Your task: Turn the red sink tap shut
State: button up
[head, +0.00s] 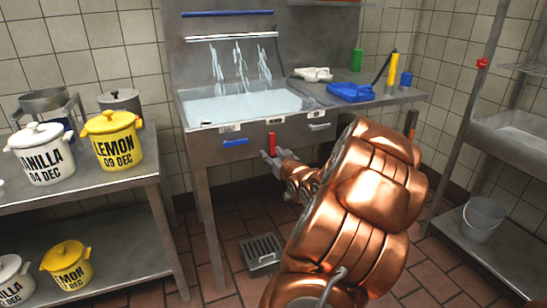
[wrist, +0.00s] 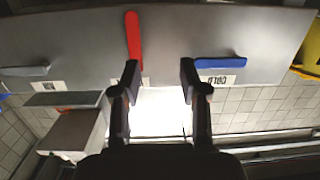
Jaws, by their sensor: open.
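The red tap lever (head: 272,141) stands upright on the front panel of the metal sink (head: 190,120). Water streams (head: 240,62) fall from the pipe above into the basin, which holds water. My gripper (head: 268,157) is in front of the panel, close to the lever's lower end. In the wrist view my gripper (wrist: 158,78) is open, with nothing seen between its fingers. There the red lever (wrist: 133,38) runs from the left fingertip to the top, and that finger overlaps its end. I cannot tell whether they touch.
A blue lever (head: 235,142) and a grey lever (head: 319,127) lie level on either side of the red one. A blue tray (head: 350,92) is on the sink's right ledge. Lidded pots (head: 112,139) crowd the left table. A bucket (head: 482,219) is on the right shelf.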

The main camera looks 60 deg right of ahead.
aim_at(273, 143)
jog(key=shift+m+t+h, duration=0.3)
jog(key=shift+t+h, duration=0.1)
jog(key=shift+h, duration=0.1)
jog(key=shift+w+d+f+b, duration=0.1)
jog(key=shift+w+d+b, duration=0.15)
jog(key=shift+w+d, duration=0.65)
jog(key=shift+w+d+r+b, duration=0.1)
jog(key=shift+w+d+b, duration=0.3)
jog(key=shift+d, duration=0.95)
jog(key=shift+w+d+f+b, duration=0.15)
jog(key=shift+w+d, duration=0.55)
jog(key=shift+d, duration=0.4)
jog(key=shift+c, duration=0.2)
grip_shut()
